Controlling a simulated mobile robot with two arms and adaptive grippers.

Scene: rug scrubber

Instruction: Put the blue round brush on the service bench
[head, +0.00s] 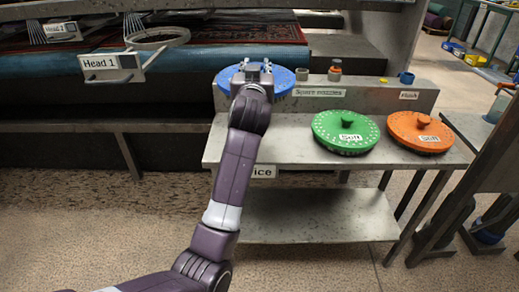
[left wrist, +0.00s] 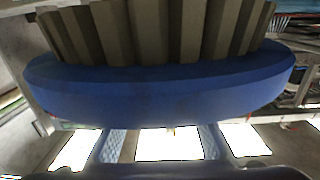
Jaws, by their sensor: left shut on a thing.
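The blue round brush (head: 284,80) is a flat blue disc, partly hidden behind my left gripper (head: 254,68) in the head view. In the left wrist view the brush (left wrist: 165,98) fills the upper part, its blue rim across the frame and thick grey-brown bristles showing above it. My left gripper is shut on the brush. In the head view it overlaps the left end of the raised back ledge of the service bench (head: 285,150). I cannot tell the height of the brush above the bench. The bench label is partly hidden by my arm. My right gripper is not in view.
Small cups and an orange-capped bottle (head: 335,71) stand on the ledge. A "Head 1" machine holder (head: 112,67) is at left. The bench's left half looks clear.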

